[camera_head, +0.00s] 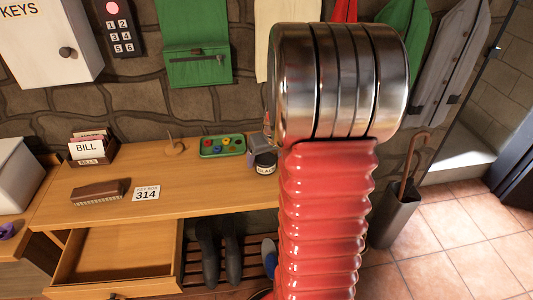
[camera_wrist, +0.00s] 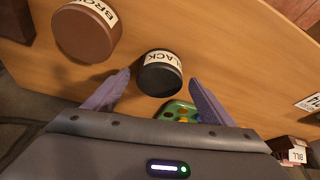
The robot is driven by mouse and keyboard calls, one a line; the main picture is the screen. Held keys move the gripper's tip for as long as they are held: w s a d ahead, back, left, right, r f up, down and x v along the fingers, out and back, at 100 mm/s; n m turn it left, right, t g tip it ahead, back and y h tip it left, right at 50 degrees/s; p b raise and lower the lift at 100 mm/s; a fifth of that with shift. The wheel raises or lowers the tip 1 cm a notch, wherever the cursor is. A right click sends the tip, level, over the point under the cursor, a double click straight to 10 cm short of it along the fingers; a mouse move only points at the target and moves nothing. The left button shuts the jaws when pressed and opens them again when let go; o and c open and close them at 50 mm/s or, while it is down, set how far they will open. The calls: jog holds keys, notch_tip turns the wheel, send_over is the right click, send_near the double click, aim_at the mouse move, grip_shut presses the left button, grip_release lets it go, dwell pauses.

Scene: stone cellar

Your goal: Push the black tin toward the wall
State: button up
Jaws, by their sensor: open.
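The black tin (camera_wrist: 160,74), a short round tin with a pale label reading "BLACK", stands on the wooden table. In the head view the tin (camera_head: 265,164) shows at the right of the tabletop, partly hidden by my arm. In the wrist view my gripper (camera_wrist: 160,79) is open, with one finger on each side of the tin. I see gaps between the tin and both fingers, and nothing is gripped. In the head view my arm hides most of the gripper. The wall (camera_head: 150,115) is behind the table.
A brown tin (camera_wrist: 86,32) stands beside the black one, close to a finger. A green tray (camera_head: 222,146) with coloured pieces lies near the black tin. A brush (camera_head: 99,193), a "314" card (camera_head: 146,193) and a bill box (camera_head: 92,150) are farther left. A drawer (camera_head: 115,252) is open below.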

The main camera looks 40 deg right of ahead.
jog(key=shift+x, duration=1.3)
jog(key=shift+c, duration=0.7)
jog(key=c, duration=1.1)
